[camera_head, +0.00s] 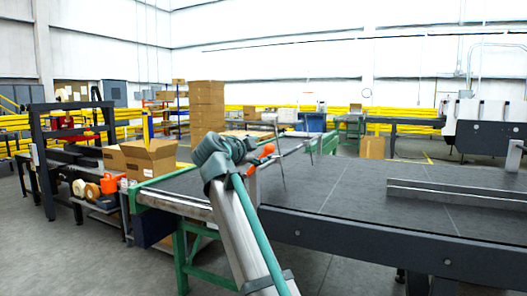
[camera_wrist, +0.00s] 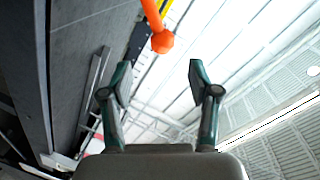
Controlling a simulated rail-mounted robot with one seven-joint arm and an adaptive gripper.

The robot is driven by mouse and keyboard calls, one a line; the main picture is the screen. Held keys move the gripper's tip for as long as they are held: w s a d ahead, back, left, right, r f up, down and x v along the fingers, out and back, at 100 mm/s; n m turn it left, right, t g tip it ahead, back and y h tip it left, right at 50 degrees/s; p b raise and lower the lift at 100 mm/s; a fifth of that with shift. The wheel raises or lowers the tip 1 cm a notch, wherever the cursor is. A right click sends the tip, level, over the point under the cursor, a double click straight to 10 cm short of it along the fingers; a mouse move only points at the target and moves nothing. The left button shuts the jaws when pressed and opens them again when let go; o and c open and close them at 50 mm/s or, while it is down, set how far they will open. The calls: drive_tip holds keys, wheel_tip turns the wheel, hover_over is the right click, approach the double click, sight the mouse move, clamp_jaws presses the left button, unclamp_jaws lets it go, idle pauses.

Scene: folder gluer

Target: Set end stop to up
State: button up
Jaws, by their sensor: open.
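An orange handle with a rounded end (camera_wrist: 162,41) hangs into the top of the wrist view. It is ahead of the gap between my fingertips and appears apart from them. My gripper (camera_wrist: 157,76) is open, with one finger on each side and nothing between them. In the head view the orange handle (camera_head: 266,150) shows just right of my wrist, by the edge of the dark table. My arm's end hides what lies behind it, and I cannot make out the fingers there. I cannot tell for sure that this handle is the end stop.
A wide dark table (camera_head: 340,205) fills the right, with a metal rail (camera_head: 455,194) standing on it. A green-framed conveyor (camera_head: 172,203) lies left of my arm. An open cardboard box (camera_head: 150,158) stands beyond. The grey floor at lower left is clear.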

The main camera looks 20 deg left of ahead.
drive_tip(key=shift+v, duration=1.25)
